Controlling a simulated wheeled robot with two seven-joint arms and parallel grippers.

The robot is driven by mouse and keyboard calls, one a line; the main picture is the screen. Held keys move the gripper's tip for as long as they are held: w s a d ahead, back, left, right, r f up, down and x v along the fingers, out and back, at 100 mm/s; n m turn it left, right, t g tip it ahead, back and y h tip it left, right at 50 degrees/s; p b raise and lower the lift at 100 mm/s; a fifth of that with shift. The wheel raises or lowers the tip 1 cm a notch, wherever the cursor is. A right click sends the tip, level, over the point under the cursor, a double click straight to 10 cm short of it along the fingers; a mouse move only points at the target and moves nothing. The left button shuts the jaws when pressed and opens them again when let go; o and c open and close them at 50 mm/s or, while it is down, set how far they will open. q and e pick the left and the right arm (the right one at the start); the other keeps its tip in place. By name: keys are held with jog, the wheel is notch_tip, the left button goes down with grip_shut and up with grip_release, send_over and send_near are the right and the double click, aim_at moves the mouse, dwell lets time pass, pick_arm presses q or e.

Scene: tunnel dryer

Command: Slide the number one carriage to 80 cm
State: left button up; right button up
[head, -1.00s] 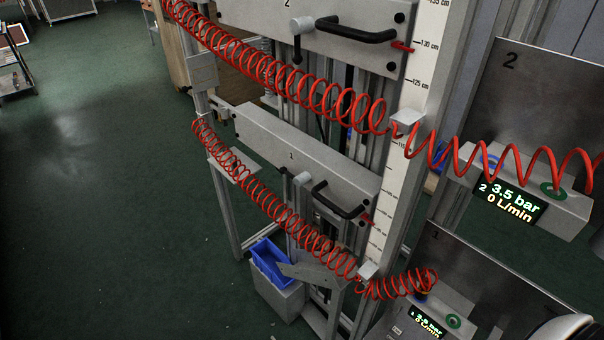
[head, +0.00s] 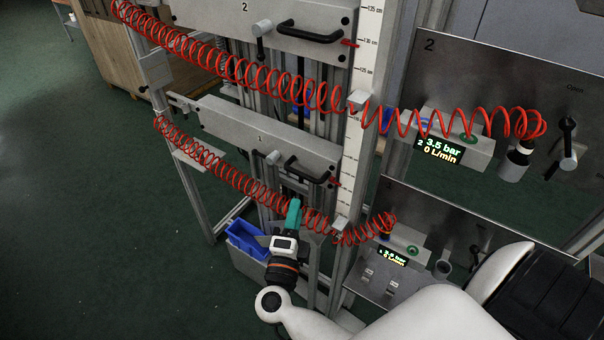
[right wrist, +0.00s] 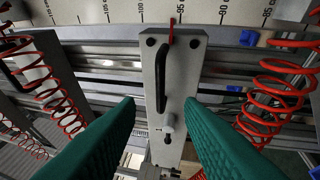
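The number one carriage (head: 262,138) is a grey plate marked 1, with a black handle (head: 307,170) and a grey clamp knob with a black lever (head: 272,158). Its red pointer (right wrist: 172,30) lies at the white scale (right wrist: 150,12), close to the mark that looks like 95. My right gripper (head: 293,204), with green fingers, is in front of and below the carriage. In the right wrist view its fingers (right wrist: 160,103) are wide apart and empty. The handle and knob show between and beyond them, apart from them. My left gripper is not in view.
The number two carriage (head: 250,14) is above on the same upright frame. Red coiled hoses (head: 225,180) hang across the front, close to my right gripper. A blue bin (head: 247,238) stands below. Control panels (head: 505,130) are at the right. The floor at left is clear.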

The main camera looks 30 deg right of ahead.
aim_at(304, 175)
jog(key=p+x, duration=0.2)
jog(key=x, duration=0.8)
jog(key=shift+w, duration=0.15)
jog(key=shift+w+d, duration=0.25)
jog(key=shift+d, duration=0.05)
grip_shut()
